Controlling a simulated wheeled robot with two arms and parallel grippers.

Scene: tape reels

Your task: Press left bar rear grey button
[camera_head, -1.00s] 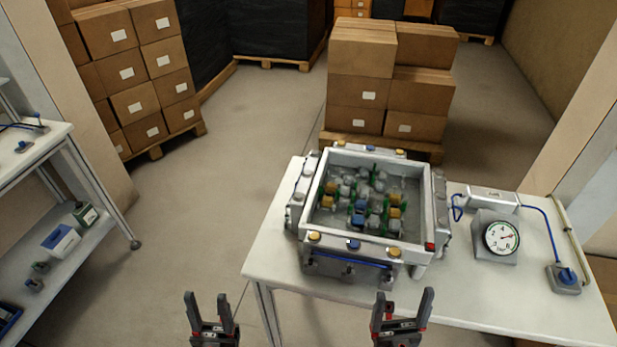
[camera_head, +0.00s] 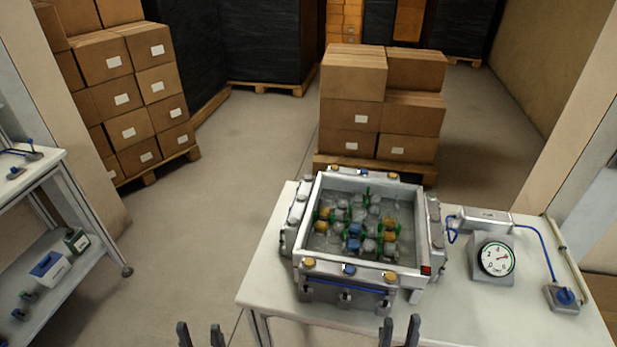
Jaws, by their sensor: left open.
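A light grey box fixture (camera_head: 425,296) stands on the white table, with bars along its sides. Its left bar (camera_head: 287,243) carries several small grey buttons in a row. The rear grey button (camera_head: 308,178) is at the far end of that bar, by the box's rear left corner. My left gripper (camera_head: 200,335) is open and empty at the bottom edge, left of the table and well apart from the bar. My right gripper (camera_head: 399,332) is open and empty at the bottom edge, in front of the box. Only the fingers of both show.
The box holds several grey, yellow and blue pieces with green parts. The front bar has yellow and blue buttons; a red one (camera_head: 426,269) is at the front right corner. A gauge (camera_head: 496,258) and a blue-knobbed switch (camera_head: 564,298) stand at right. A shelf (camera_head: 45,180) is at left.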

